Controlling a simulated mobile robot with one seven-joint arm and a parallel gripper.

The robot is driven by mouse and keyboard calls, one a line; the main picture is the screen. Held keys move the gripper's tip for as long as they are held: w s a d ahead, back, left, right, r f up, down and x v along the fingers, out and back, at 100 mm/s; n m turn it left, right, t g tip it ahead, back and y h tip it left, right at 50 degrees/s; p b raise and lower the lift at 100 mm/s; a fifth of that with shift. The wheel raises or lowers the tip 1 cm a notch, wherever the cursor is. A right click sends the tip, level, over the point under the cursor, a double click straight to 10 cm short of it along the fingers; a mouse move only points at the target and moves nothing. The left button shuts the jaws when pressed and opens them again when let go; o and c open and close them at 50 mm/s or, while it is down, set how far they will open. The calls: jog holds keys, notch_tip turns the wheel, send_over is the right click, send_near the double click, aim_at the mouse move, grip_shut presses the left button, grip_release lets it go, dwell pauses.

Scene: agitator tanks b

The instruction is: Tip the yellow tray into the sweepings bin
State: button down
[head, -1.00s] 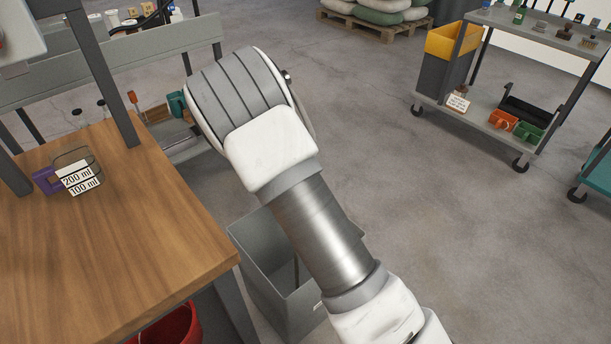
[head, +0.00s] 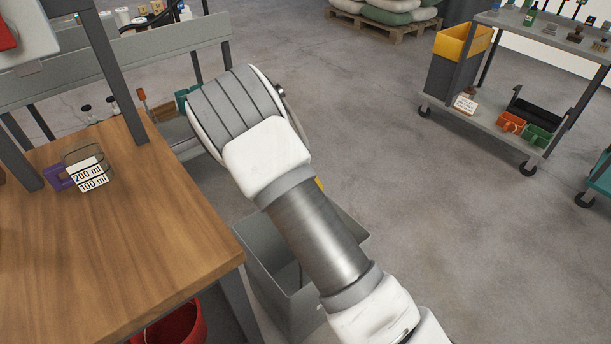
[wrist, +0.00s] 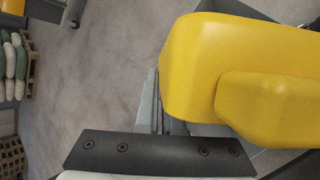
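The yellow tray (wrist: 240,60) fills the upper right of the wrist view, close to the camera and off the ground. In the head view only a small yellow sliver of it (head: 319,184) shows beside my arm. My gripper's dark body (wrist: 160,152) crosses the bottom of the wrist view. It appears shut on the tray, but its fingertips are hidden. An open grey bin (head: 268,250), which I take for the sweepings bin, stands on the floor below my forearm, partly covered by it. The tray's contents are not visible.
A wooden bench (head: 130,240) stands close on the left, with a wire holder and labels on top. A red bucket (head: 175,322) is under it. A grey cart (head: 500,120) with a yellow-topped dark bin stands at the right. The floor between is clear.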

jog(key=shift+a, duration=0.1)
jog(key=shift+w+a+h, duration=0.3)
jog(key=shift+a+h, duration=0.25)
jog(key=shift+h, duration=0.05)
jog(key=shift+w+a+f+n+g+h, duration=0.1)
jog(key=shift+w+a+n+g+h, duration=0.1)
jog(key=shift+a, duration=0.15)
jog(key=shift+w+a+f+n+g+h, duration=0.1)
jog(key=shift+a+n+h, duration=0.1)
jog(key=shift+a, duration=0.15)
jog(key=shift+w+a+f+h+b, duration=0.15)
jog(key=shift+a+h, duration=0.1)
jog(key=shift+a, duration=0.1)
jog(key=shift+w+a+f+h+b, duration=0.1)
jog(key=shift+a+h+b, duration=0.05)
jog(key=shift+a+h, duration=0.15)
